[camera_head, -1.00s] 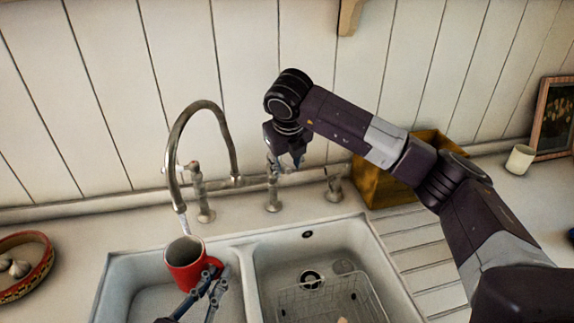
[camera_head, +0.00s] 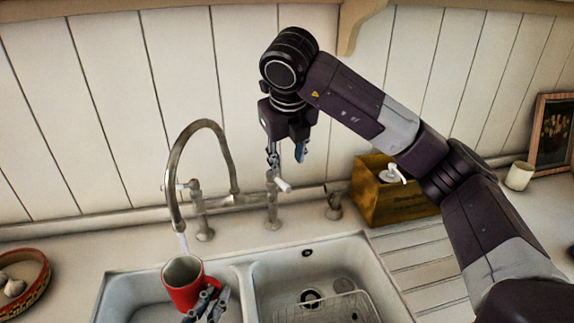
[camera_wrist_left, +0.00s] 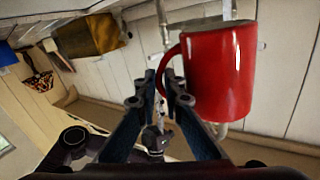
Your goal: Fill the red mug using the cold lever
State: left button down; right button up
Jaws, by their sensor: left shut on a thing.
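The red mug (camera_head: 190,293) is upright over the left sink basin, under the spout of the curved faucet (camera_head: 178,165). My left gripper (camera_head: 207,303) is shut on the mug's handle, and the left wrist view shows the mug (camera_wrist_left: 222,75) beside the fingers (camera_wrist_left: 165,90). My right gripper (camera_head: 286,160) is open and empty, just above the right tap lever (camera_head: 281,184). The left tap lever (camera_head: 183,186) is at the faucet's other side.
The double sink has a divider (camera_head: 243,285) and a wire rack (camera_head: 335,308) in its right basin. A wooden box (camera_head: 385,205) stands behind the ribbed drainboard (camera_head: 415,255). A red bowl (camera_head: 40,265) is at far left, and a white cup (camera_head: 519,175) at far right.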

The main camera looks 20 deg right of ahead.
pick_arm(q)
jog(key=shift+r, duration=0.2)
jog(key=shift+w, duration=0.25)
jog(key=w+d, duration=0.1)
jog(key=w, duration=0.6)
jog(key=shift+d, duration=0.2)
jog(key=shift+f, duration=0.1)
dwell(0.7)
